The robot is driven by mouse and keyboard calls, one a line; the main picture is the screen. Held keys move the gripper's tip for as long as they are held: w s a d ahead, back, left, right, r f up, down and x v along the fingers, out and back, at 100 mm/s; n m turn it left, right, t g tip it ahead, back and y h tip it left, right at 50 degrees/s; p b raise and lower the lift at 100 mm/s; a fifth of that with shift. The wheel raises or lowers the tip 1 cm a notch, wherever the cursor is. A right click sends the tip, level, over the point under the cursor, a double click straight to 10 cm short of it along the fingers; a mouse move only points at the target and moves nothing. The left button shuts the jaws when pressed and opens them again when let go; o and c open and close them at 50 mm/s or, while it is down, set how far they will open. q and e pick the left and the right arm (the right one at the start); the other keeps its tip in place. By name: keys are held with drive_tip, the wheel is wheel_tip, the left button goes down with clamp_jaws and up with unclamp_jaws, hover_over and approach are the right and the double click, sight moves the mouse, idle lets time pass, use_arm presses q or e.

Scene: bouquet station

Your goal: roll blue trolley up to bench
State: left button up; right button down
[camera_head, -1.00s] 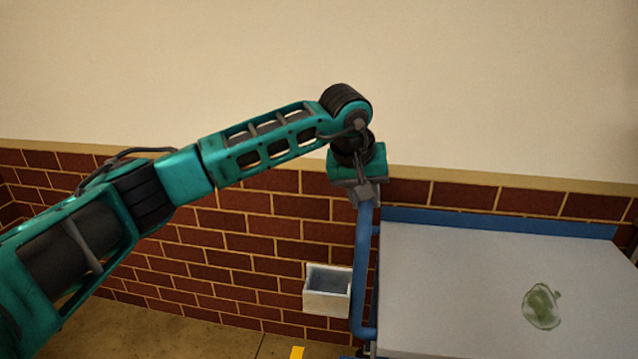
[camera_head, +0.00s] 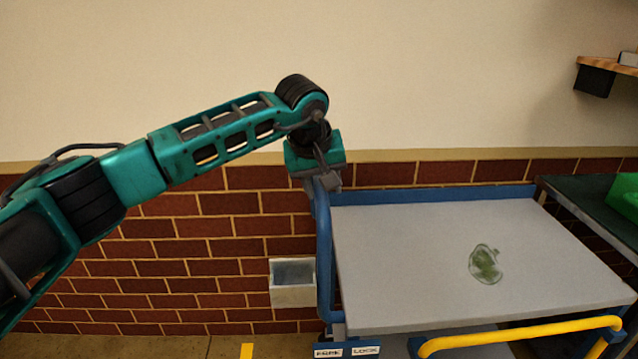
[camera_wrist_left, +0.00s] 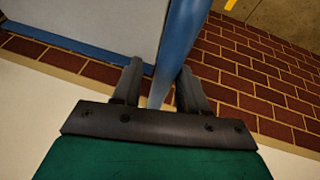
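The blue trolley has a pale grey top (camera_head: 430,270), a blue back rim and an upright blue handle bar (camera_head: 325,260) at its left end. My left gripper (camera_head: 322,183) is at the upper end of this bar. In the left wrist view its two fingers (camera_wrist_left: 160,88) stand on either side of the blue bar (camera_wrist_left: 183,40) and appear closed around it. The bench (camera_head: 580,192), with a dark top, shows at the right edge, close to the trolley's far right corner; the exact gap is unclear. My right gripper is not in view.
A clear, roundish thing with green inside (camera_head: 485,264) lies on the trolley top. A yellow bar (camera_head: 520,332) crosses the front right. A small pale box (camera_head: 292,283) is by the brick wall (camera_head: 200,235). A green object (camera_head: 625,195) rests on the bench; a wooden shelf (camera_head: 608,66) is above.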

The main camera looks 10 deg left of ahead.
use_arm(q)
drive_tip(key=shift+o, duration=0.8)
drive_tip(key=shift+s+a+r, duration=0.1)
drive_tip(key=shift+r, duration=0.1)
drive_tip(key=v, duration=1.2)
drive_tip(key=shift+s+r, duration=0.15)
drive_tip(key=shift+r, duration=0.05)
